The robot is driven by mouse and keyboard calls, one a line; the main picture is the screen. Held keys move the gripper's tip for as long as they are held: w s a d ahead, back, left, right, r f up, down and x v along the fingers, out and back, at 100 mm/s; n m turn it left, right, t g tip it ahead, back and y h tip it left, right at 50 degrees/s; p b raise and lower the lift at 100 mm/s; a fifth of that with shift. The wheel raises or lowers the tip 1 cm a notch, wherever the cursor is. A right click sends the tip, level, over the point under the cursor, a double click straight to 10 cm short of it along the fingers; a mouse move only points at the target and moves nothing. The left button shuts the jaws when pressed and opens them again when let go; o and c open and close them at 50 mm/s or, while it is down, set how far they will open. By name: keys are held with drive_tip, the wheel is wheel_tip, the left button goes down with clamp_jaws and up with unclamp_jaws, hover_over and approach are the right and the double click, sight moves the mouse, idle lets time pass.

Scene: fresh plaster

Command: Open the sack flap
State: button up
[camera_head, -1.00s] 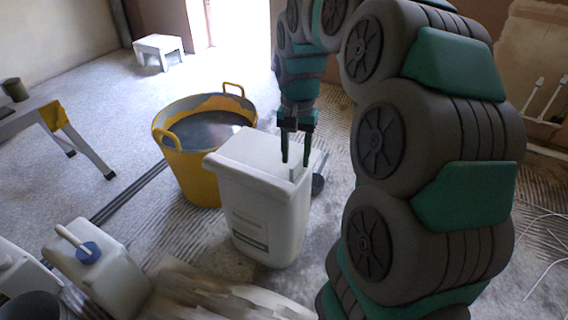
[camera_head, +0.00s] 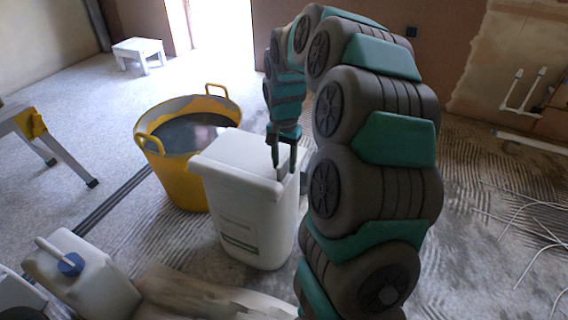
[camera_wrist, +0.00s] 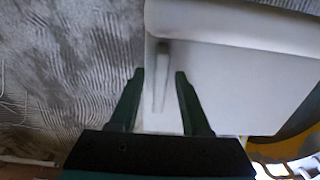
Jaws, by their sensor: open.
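The white sack (camera_head: 245,215) stands upright on the floor like a squared bin, with printed text low on its front. Its flat white top flap (camera_head: 235,155) lies closed over it. My gripper (camera_head: 284,168) points down at the flap's right edge, its fingers apart. In the wrist view the gripper (camera_wrist: 160,74) is open, with a narrow upright tab (camera_wrist: 160,80) on the white surface (camera_wrist: 235,75) showing between its fingers. I cannot tell whether the fingers touch the tab.
A yellow tub (camera_head: 180,185) of grey material stands close behind and left of the sack. A white jerrycan (camera_head: 85,280) with a blue cap is at the lower left. A white stool (camera_head: 138,50) is at the back. Cables (camera_head: 540,235) lie on the floor at the right.

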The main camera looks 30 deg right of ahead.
drive_tip(key=shift+f, duration=0.3)
drive_tip(key=shift+c, duration=0.2)
clamp_jaws()
idle(1.1)
